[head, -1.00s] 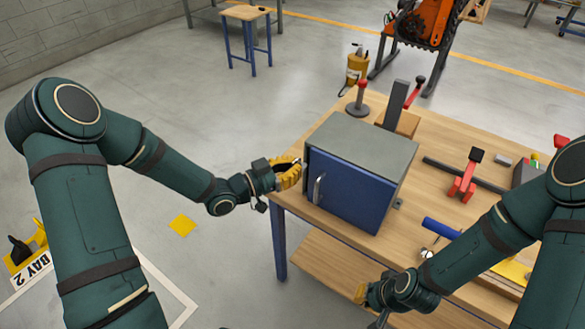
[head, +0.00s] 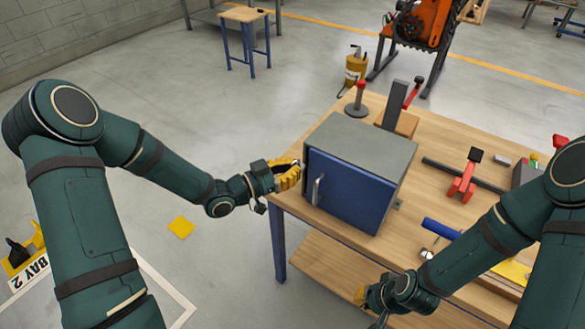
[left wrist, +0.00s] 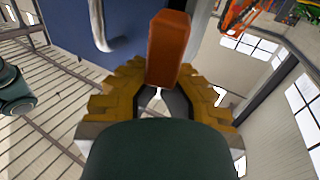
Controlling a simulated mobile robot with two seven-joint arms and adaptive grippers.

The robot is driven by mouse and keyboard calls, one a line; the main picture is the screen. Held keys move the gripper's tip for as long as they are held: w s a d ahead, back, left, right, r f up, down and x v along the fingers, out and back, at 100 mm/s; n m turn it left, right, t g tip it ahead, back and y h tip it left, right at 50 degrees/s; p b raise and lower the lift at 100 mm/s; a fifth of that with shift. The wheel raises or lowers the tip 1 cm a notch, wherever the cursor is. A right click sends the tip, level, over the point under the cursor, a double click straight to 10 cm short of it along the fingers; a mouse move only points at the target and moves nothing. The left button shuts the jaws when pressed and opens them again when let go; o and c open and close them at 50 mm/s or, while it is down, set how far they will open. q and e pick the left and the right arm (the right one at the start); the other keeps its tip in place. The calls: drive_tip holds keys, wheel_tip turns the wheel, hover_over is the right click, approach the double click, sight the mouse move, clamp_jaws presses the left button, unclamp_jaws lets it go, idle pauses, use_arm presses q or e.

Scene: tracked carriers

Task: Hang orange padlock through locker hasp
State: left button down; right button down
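The locker is a grey box (head: 362,142) with a blue door (head: 350,195) and a silver handle (head: 318,190); the handle also shows in the left wrist view (left wrist: 98,25). My left gripper (head: 290,175) is beside the locker's left edge. In the left wrist view its yellow fingers are shut on the orange padlock (left wrist: 168,48), close to the blue door (left wrist: 65,28). In the head view the fingers hide the padlock's body. I cannot make out the hasp. My right gripper (head: 372,302) is low at the table's front edge, mostly hidden by its wrist.
The locker stands on a wooden table (head: 290,205). A red-topped post (head: 358,105), a red clamp (head: 464,180), a dark bar (head: 455,172) and a blue-handled tool (head: 440,228) are on the table. Open floor lies left of the table.

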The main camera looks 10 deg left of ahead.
use_arm(q)
drive_tip(key=shift+f+b, duration=0.2)
drive_tip(key=shift+b, duration=0.1)
drive_tip(key=shift+s+f+b, duration=0.15)
drive_tip(key=shift+f+b, duration=0.2)
drive_tip(key=shift+f, duration=0.15)
idle(0.6)
drive_tip(key=shift+s+f, duration=0.1)
drive_tip(key=shift+f, duration=0.15)
drive_tip(key=shift+w+f+b, duration=0.2)
drive_tip(key=shift+f+b, duration=0.05)
drive_tip(key=shift+b, duration=0.1)
drive_tip(key=shift+d+r, duration=0.1)
drive_tip(key=shift+r, duration=0.15)
